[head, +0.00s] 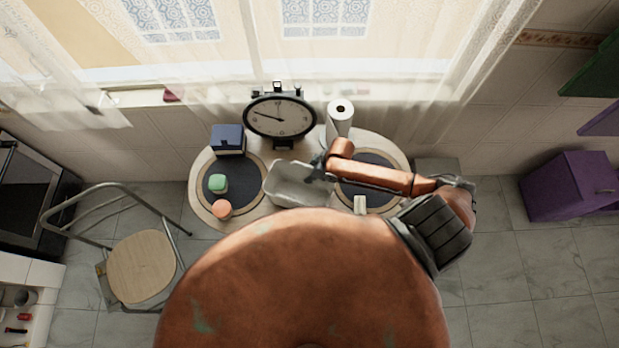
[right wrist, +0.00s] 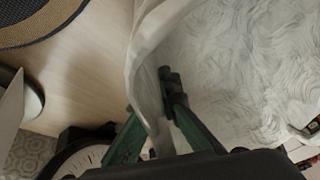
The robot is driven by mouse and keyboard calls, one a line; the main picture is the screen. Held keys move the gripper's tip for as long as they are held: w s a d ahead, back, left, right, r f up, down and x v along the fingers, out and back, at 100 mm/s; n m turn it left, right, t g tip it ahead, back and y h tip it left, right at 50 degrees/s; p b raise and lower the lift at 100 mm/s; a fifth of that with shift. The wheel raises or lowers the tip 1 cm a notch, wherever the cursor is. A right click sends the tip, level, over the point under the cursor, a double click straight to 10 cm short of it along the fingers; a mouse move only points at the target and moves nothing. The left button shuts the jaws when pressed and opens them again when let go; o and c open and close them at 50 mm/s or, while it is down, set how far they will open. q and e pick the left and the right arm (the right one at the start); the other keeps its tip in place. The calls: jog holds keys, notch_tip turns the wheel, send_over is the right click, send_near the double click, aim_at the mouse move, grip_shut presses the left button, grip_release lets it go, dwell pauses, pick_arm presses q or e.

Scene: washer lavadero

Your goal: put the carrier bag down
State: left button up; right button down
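The carrier bag (head: 290,187), whitish and crumpled, is at the middle of the small oval table in the head view. My right gripper (head: 324,168) is at the bag's upper right edge. In the right wrist view the bag (right wrist: 235,60) fills the right side, and its edge passes between the green fingers of my right gripper (right wrist: 152,100), which look shut on it. I cannot tell whether the bag's underside touches the table. My left gripper is not in view.
The table (head: 240,210) holds two dark round mats, a black clock-like scale (head: 280,117), a paper roll (head: 340,118), a blue box (head: 228,139), a green item (head: 217,183), an orange item (head: 222,208) and a small pale item (head: 360,205). A chair (head: 141,267) stands left.

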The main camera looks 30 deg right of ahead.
jog(key=shift+f, duration=0.1)
jog(key=c, duration=2.2)
grip_release()
jog(key=shift+o, duration=0.2)
jog(key=v, duration=1.2)
